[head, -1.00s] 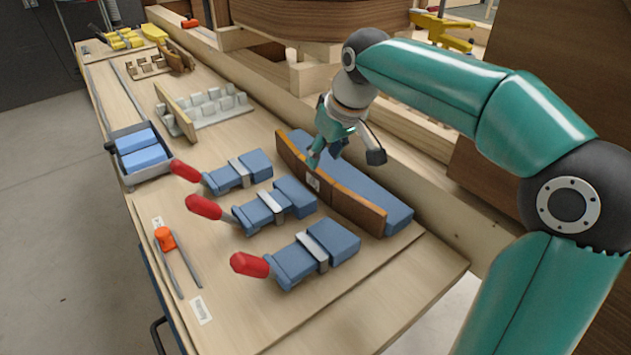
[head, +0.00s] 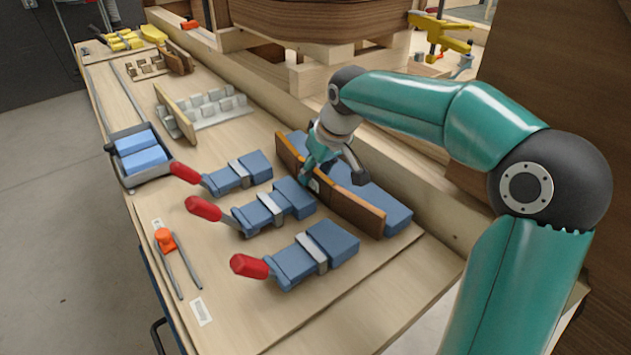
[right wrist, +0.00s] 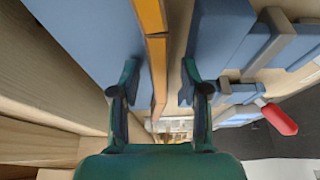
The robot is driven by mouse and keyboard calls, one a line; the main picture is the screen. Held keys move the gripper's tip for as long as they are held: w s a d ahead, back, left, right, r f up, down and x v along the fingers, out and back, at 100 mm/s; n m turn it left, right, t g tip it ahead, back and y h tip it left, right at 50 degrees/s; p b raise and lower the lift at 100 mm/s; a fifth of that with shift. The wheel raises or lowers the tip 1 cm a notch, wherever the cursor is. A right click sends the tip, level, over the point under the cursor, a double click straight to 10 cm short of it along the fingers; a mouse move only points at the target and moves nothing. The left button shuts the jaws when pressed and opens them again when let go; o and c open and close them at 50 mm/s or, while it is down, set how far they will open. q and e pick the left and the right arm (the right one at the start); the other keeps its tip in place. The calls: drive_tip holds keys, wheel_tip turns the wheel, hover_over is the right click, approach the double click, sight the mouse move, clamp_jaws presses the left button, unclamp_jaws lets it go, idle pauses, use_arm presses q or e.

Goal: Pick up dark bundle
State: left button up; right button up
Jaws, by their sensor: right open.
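The dark bundle (head: 352,211), long thin brown strips with a small pale label, stands on edge along the front of a long blue block (head: 385,207) on the bench. In the right wrist view, the orange-brown strips (right wrist: 158,62) run between the two fingers. My right gripper (head: 335,181) is open over the middle of the bundle, one finger on each side. It also shows in the right wrist view (right wrist: 160,85), with gaps beside the strips. The fingers hide part of the bundle and of the blue block. My left gripper is not in view.
Several blue clamps with red handles (head: 250,266) lie just left of the bundle. A wooden rail (head: 400,165) runs along the right. A grey tray with blue blocks (head: 152,174), an orange-topped tool (head: 166,240) and slotted racks (head: 215,107) stand farther left. The front bench corner is clear.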

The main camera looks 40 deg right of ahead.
drive_tip(key=shift+f, duration=0.1)
drive_tip(key=shift+c, duration=0.3)
clamp_jaws()
